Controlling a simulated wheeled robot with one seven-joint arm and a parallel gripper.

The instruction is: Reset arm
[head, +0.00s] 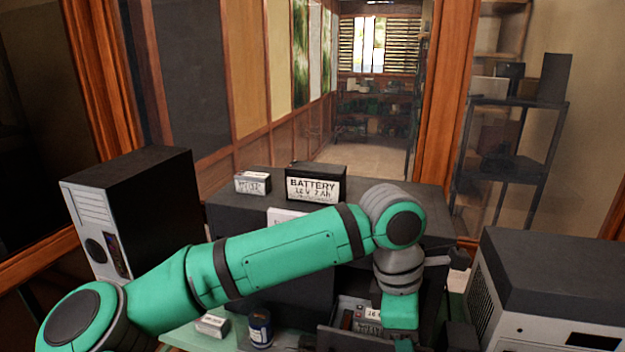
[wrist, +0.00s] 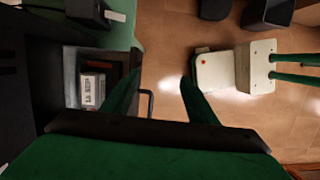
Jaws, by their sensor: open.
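My green arm reaches across the head view from the lower left, bends at a grey elbow and points down at the lower right. My gripper (wrist: 161,76) shows in the wrist view with its two dark green fingers spread apart and nothing between them. In the head view its fingers are mostly cut off by the bottom edge. In the wrist view, a small labelled box (wrist: 92,90) lies in an open drawer or tray to the left of the left finger, apart from it.
A battery box (head: 316,185) and a smaller white box (head: 253,182) stand on a dark cabinet behind my arm. A black computer tower (head: 130,215) stands left and a large grey case (head: 550,290) right. A can (head: 261,328) sits below my arm. Floor shows beyond the drawer.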

